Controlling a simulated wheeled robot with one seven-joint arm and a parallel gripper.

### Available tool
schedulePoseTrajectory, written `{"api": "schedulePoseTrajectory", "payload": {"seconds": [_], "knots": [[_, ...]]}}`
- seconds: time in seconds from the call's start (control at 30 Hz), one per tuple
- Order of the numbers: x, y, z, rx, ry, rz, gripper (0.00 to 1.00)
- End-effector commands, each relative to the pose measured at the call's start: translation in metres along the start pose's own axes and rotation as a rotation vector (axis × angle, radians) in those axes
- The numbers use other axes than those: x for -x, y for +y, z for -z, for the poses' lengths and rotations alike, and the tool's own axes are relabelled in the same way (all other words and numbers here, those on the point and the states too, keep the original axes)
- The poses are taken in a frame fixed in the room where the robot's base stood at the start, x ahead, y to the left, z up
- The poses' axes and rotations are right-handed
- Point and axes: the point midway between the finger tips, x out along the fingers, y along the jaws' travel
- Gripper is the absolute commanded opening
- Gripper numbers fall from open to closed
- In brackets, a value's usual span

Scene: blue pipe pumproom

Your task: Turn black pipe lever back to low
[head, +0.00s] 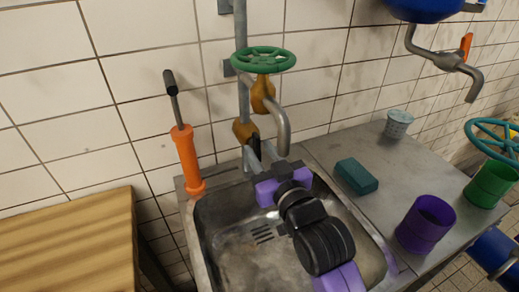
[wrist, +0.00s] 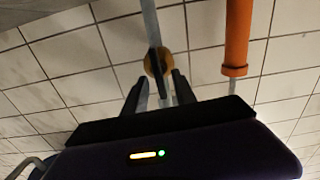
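A grey vertical pipe (head: 243,95) runs down the tiled wall above the sink. It carries a yellow-orange fitting (head: 245,131), which also shows in the wrist view (wrist: 157,62). A small dark piece just under this fitting may be the black lever or a fingertip of mine; I cannot tell which. My gripper (head: 258,155) reaches over the sink to just below the fitting. In the wrist view its two dark fingers (wrist: 158,88) stand apart, with pale metal showing between them. I cannot tell whether they touch the lever. The lever's position is not clear.
A green handwheel (head: 264,59) and a curved spout (head: 279,122) sit above my gripper. An orange pump with a black handle (head: 186,155) stands left of the sink (head: 230,250). A teal block (head: 356,176), purple cup (head: 426,222) and grey cup (head: 398,124) occupy the counter at right.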

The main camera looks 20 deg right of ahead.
Motion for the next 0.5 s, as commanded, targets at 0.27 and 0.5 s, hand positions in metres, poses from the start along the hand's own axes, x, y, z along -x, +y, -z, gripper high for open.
{"api": "schedulePoseTrajectory", "payload": {"seconds": [0.27, 0.5], "knots": [[-0.0074, 0.0, 0.0001, 0.0, 0.0, 0.0, 0.33], [-0.0071, 0.0, 0.0, 0.0, 0.0, 0.0, 0.07]]}}
